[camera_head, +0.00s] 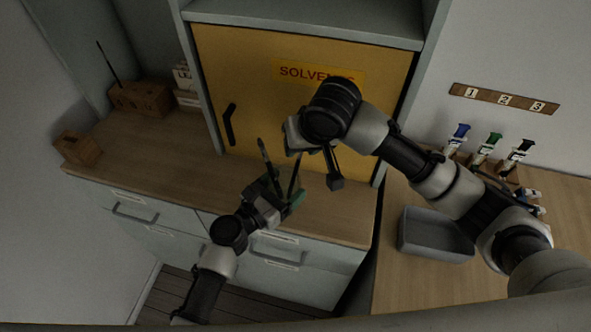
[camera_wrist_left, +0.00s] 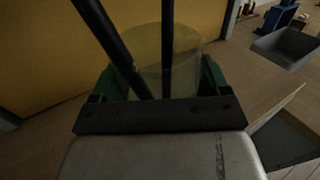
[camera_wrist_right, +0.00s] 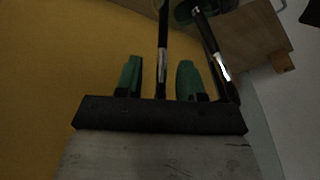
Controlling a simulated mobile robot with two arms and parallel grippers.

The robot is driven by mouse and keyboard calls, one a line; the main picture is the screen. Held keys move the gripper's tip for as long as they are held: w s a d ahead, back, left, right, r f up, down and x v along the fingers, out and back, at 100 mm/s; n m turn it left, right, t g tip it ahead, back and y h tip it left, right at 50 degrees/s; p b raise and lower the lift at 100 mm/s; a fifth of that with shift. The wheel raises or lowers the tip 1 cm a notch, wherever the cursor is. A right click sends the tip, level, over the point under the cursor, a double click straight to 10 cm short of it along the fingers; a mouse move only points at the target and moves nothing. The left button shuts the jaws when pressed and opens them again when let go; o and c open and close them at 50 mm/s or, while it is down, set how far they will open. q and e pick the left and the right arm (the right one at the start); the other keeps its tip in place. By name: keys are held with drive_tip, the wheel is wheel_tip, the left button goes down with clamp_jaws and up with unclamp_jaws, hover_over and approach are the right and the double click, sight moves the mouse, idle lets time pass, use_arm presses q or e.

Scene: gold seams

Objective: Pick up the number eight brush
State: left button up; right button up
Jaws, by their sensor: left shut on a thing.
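My left gripper (camera_head: 280,203) is shut on a clear glass jar (camera_wrist_left: 185,50), above the counter in front of the yellow cabinet. Two thin dark brushes stand tilted in the jar; their handles show in the head view (camera_head: 264,155) and the left wrist view (camera_wrist_left: 110,45). My right gripper (camera_wrist_right: 158,72) is above the jar. Its green fingers are apart, with one dark brush (camera_wrist_right: 163,40) with a silver ferrule between them, seemingly not clamped. The second brush (camera_wrist_right: 209,42) is outside the right finger. No number is legible on either.
The yellow solvent cabinet door (camera_head: 290,105) is close behind both grippers. A wooden block (camera_head: 142,97) with an upright thin rod and a smaller wooden block (camera_head: 78,148) are on the left counter. A grey tray (camera_head: 435,237) and several coloured tools (camera_head: 485,148) are on the right.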

clamp_jaws()
wheel_tip(320, 180, up, 18)
idle(0.6)
use_arm(q)
drive_tip(key=o, duration=1)
